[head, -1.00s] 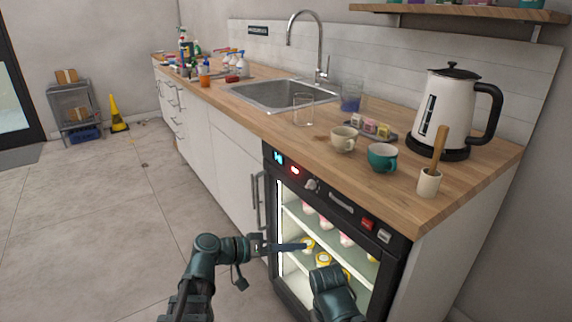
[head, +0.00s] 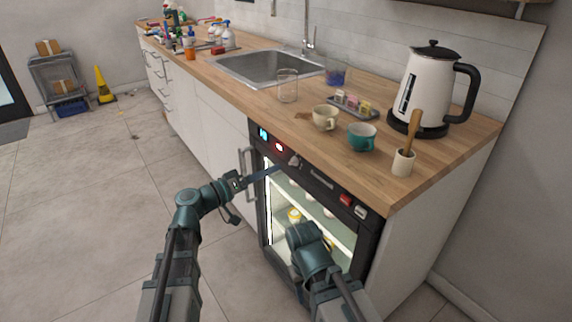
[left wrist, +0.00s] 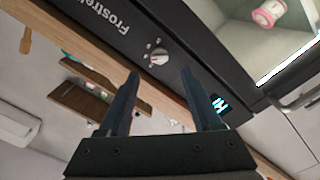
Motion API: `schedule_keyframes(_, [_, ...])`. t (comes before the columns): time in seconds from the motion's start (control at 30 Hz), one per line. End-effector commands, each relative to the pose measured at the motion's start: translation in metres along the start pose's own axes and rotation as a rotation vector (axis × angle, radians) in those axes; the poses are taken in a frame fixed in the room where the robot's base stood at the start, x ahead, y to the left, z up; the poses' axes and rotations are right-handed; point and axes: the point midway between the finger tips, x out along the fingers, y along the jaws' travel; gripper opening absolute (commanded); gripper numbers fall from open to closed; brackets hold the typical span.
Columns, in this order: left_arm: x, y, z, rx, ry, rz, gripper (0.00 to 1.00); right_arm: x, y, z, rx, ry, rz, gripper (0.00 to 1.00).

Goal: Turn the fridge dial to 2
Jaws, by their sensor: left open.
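The fridge dial (head: 295,161) is a small round pale knob on the dark control strip at the top of the fridge (head: 371,233). In the left wrist view the dial (left wrist: 159,56) has small marks around it; its setting is too small to read. My left gripper (head: 268,173) is open and empty in front of the strip, a little left of and below the dial in the head view. In the left wrist view the fingertips (left wrist: 159,74) spread to either side of the dial, apart from it. My right arm is low before the fridge door; its gripper is not visible.
The strip also bears a blue display (head: 262,134), a red light (head: 279,147) and a red switch (head: 346,200). The wooden counter (head: 265,104) above holds cups, a kettle (head: 424,88) and a sink. A door handle (head: 244,172) stands left of the fridge.

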Motion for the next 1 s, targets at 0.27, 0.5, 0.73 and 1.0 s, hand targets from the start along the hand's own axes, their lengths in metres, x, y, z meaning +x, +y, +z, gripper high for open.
schedule_keyframes(0.27, [0.049, -0.001, -0.001, 0.0, -0.002, 0.001, 0.66, 0.0, 0.0, 0.0, 0.0, 0.0, 0.0, 0.5])
schedule_keyframes(0.5, [0.065, 0.0, 0.0, 0.0, 0.0, 0.0, 0.66, 0.0, 0.0, 0.0, 0.0, 0.0, 0.0, 0.5])
schedule_keyframes(0.73, [0.066, 0.0, 0.0, 0.0, 0.0, -0.001, 0.66, 0.0, 0.0, 0.0, 0.0, 0.0, 0.0, 0.5])
schedule_keyframes(1.0, [0.066, 0.0, 0.0, 0.0, 0.0, 0.0, 0.34, 0.0, 0.0, 0.0, 0.0, 0.0, 0.0, 0.5])
